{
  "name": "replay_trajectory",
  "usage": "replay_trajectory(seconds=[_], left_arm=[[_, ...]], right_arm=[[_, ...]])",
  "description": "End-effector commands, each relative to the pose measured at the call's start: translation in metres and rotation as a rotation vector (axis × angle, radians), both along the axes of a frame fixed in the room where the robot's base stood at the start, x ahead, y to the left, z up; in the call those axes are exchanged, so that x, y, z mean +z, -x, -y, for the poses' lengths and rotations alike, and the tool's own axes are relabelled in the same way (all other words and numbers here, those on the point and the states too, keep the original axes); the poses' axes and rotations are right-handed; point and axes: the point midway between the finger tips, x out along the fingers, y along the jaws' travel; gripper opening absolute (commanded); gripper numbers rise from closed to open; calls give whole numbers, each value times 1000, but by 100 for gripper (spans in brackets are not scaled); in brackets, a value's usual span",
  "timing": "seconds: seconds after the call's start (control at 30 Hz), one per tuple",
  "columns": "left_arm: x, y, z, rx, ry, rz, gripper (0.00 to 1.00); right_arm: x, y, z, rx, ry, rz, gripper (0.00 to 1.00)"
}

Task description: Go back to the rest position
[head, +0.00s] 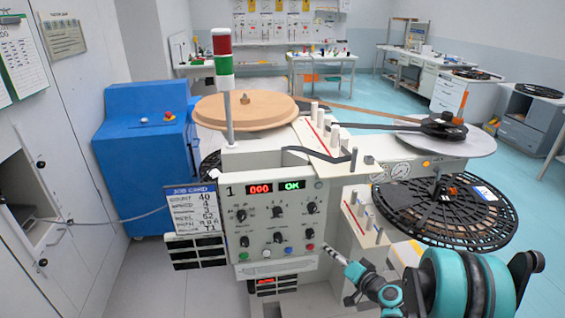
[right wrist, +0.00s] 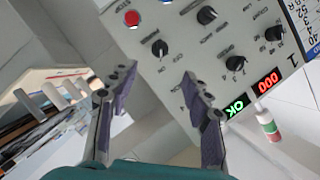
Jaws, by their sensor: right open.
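My right gripper (head: 352,278) is at the lower right of the control panel (head: 268,218) in the head view, with its teal arm coming in from the lower right. In the right wrist view the gripper (right wrist: 160,78) has its two fingers apart, with nothing between them. The panel (right wrist: 220,45) lies beyond the fingertips there, with its red button (right wrist: 131,18) near the top. The fingers look apart from the panel, though the exact gap cannot be told. My left gripper is not in view.
The rewind station carries a brown reel (head: 245,109), a grey disc (head: 455,140) and a black lattice reel (head: 440,212) close above my right arm. A blue cabinet (head: 145,160) stands left. The panel's displays read 000 and OK. Blue floor (head: 535,200) is open at right.

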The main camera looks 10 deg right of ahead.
Motion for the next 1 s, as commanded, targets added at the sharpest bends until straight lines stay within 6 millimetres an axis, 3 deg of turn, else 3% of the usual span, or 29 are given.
replay_trajectory(seconds=[0.17, 0.27, 0.53, 0.8, 1.0], left_arm=[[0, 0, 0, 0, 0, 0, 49], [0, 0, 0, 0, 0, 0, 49], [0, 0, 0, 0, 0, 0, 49], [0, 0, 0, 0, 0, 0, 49], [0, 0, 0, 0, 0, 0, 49]], right_arm=[[16, 11, -23, 45, 66, -60, 49], [30, 28, -44, 86, 139, -123, 49], [55, 99, -84, 174, 370, -293, 49], [65, 190, -91, 210, 619, -428, 49], [65, 239, -80, 208, 763, -486, 49]])
